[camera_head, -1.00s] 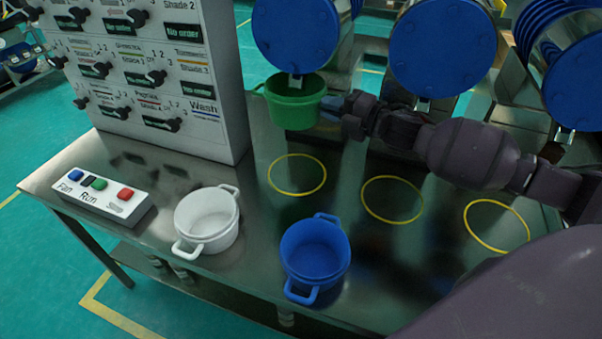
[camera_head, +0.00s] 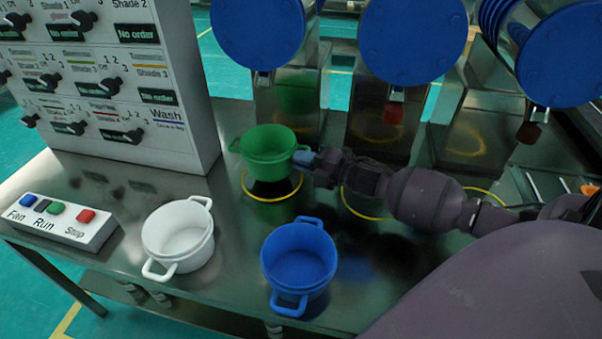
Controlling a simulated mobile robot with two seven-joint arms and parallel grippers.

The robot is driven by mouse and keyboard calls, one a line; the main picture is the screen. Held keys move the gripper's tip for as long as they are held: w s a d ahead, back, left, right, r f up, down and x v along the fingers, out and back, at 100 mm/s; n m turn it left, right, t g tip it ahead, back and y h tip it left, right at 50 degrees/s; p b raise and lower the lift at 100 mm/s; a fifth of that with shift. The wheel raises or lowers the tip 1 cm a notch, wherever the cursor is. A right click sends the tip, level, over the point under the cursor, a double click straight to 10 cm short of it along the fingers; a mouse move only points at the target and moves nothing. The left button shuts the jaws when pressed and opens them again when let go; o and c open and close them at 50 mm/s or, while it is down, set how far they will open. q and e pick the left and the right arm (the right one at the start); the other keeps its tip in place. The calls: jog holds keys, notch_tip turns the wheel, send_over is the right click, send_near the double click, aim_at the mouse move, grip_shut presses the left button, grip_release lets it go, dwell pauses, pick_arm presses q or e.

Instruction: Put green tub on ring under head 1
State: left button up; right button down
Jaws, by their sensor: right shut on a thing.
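The green tub (camera_head: 268,152) is upright and held by its right handle. My right gripper (camera_head: 304,158) is shut on that handle, its arm coming in from the right. The tub is over the far part of the leftmost yellow ring (camera_head: 247,190), with the ring's near edge showing below it. The tub seems a little above the table; a dark shadow lies inside the ring. The leftmost blue sieve head (camera_head: 258,32) stands behind and above the tub; I take it for head 1. My left gripper is not in view.
A white tub (camera_head: 178,240) and a blue tub (camera_head: 299,262) stand on the metal table near the front. A button box (camera_head: 58,222) is at left, with a knob panel (camera_head: 180,85) behind it. Two other rings lie to the right, partly behind my arm.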

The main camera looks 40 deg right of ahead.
aim_at(290, 168)
notch_tip(290, 168, down, 4)
jog(key=shift+f+b, duration=0.1)
jog(key=shift+b, duration=0.4)
jog(key=c, duration=1.6)
grip_release()
jog(key=o, duration=0.4)
jog(key=shift+o, duration=0.2)
jog(key=p+v, duration=0.1)
jog(key=v, duration=1.1)
